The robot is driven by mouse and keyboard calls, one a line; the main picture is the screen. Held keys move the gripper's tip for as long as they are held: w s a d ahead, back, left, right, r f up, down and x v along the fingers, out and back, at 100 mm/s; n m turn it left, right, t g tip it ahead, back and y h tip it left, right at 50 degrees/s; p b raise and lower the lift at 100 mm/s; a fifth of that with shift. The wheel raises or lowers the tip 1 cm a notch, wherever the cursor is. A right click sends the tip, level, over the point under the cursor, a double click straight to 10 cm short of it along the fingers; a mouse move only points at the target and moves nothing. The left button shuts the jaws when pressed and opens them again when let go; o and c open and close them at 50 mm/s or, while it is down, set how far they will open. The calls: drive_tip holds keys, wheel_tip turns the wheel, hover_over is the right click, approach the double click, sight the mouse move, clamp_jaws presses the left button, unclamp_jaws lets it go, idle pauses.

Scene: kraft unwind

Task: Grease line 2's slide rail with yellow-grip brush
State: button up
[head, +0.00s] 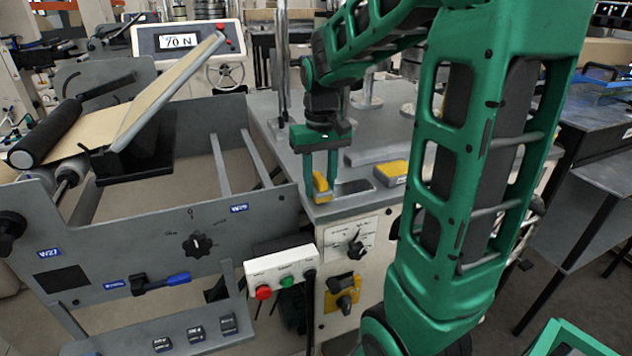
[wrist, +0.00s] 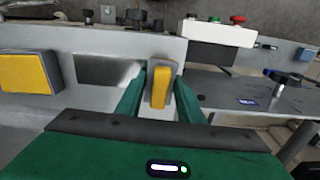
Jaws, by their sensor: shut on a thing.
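My gripper (head: 320,192) points down at the near corner of the grey machine table (head: 285,115). It is shut on a small yellow-and-grey piece (head: 320,182), which shows between the green fingers in the wrist view (wrist: 161,86). I cannot tell whether this piece is the yellow-grip brush; no bristles show. The piece is at the table's edge; whether it touches the top is unclear. A yellow-topped grey block (head: 391,172) lies to the right of my gripper, and on the left in the wrist view (wrist: 28,73). I cannot pick out line 2's slide rail with certainty.
A dark flat plate (head: 353,187) lies between my gripper and the yellow-topped block. A white button box (head: 281,270) with red and green buttons stands below. A blue-handled tool (head: 165,282) is on the left panel. Metal posts (head: 281,60) rise behind my gripper.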

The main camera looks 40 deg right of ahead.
sight(345, 189)
drive_tip(key=shift+d, duration=0.15)
drive_tip(key=shift+s+d+r, duration=0.1)
drive_tip(key=shift+s+d, duration=0.15)
drive_tip(key=shift+d, duration=0.6)
drive_tip(key=shift+s+d, duration=0.25)
drive_tip(key=shift+d, duration=0.6)
drive_tip(key=shift+s+d, duration=0.5)
drive_tip(key=shift+d, duration=1.25)
drive_tip(key=shift+s+d, duration=0.55)
drive_tip(key=shift+d, duration=1.25)
drive_tip(key=shift+s+d, duration=0.5)
drive_tip(key=shift+d, duration=1.25)
drive_tip(key=shift+a, duration=0.15)
drive_tip(key=shift+w+a+f, duration=0.1)
drive_tip(key=shift+w+a, duration=0.25)
drive_tip(key=shift+a, duration=0.85)
drive_tip(key=shift+w+a+f, duration=0.1)
drive_tip(key=shift+w+a, duration=0.25)
drive_tip(key=shift+a, duration=0.9)
drive_tip(key=shift+w+a, duration=0.35)
drive_tip(key=shift+a, duration=0.85)
drive_tip(key=shift+w+a, duration=0.35)
drive_tip(key=shift+a, duration=0.75)
drive_tip(key=shift+w+a, duration=0.35)
drive_tip(key=shift+a, duration=0.8)
drive_tip(key=shift+w+a, duration=0.35)
drive_tip(key=shift+a, duration=0.75)
drive_tip(key=shift+r, duration=0.15)
drive_tip(key=shift+d, duration=0.1)
